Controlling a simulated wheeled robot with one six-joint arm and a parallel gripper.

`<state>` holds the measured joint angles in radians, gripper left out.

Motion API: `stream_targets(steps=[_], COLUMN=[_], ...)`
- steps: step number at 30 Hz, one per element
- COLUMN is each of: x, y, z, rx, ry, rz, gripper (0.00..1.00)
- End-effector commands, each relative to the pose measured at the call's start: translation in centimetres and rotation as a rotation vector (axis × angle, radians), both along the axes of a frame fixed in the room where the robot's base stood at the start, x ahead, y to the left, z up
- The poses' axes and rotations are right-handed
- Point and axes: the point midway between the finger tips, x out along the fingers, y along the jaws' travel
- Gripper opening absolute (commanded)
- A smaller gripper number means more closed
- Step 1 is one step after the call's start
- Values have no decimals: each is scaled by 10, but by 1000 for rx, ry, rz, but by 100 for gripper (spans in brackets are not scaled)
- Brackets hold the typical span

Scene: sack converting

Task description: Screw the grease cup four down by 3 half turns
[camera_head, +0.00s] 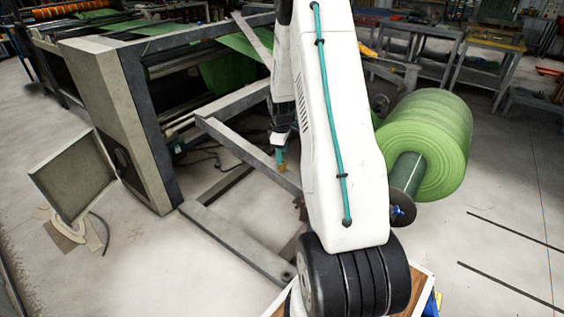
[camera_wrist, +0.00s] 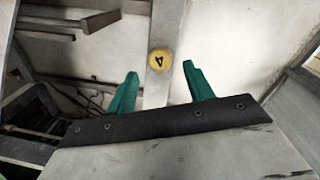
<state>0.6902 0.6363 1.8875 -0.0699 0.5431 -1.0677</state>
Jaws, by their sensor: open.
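The grease cup four shows in the wrist view as a round yellow cap (camera_wrist: 160,61) marked with a dark 4, on a pale grey bar. My gripper (camera_wrist: 160,82) has its two green fingers spread, one to each side of the cap in the picture. The fingers look open and empty, and I cannot tell how far above the cap they are. In the head view my gripper (camera_head: 281,160) points down beside the grey frame arm, and a small yellowish spot shows at its tips. My white arm hides part of the frame there.
The grey machine frame (camera_head: 235,108) surrounds my gripper. A large green roll (camera_head: 440,140) is to the right of my arm. A tilted grey panel (camera_head: 75,178) stands on the floor at left. Work tables (camera_head: 480,55) stand at the back right. Open floor lies at front left.

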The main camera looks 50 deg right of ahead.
Motion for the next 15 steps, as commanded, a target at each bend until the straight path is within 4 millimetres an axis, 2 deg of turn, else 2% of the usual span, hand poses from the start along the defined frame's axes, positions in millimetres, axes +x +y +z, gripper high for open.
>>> stream_targets(steps=[1, 6, 10, 15], x=[0, 1, 1, 2], y=[0, -2, -3, -3], z=[-10, -34, -44, -46], rx=[1, 1, 1, -1], ry=[2, 2, 0, 0], rz=[0, -1, -1, -1], gripper=[52, 52, 52, 52])
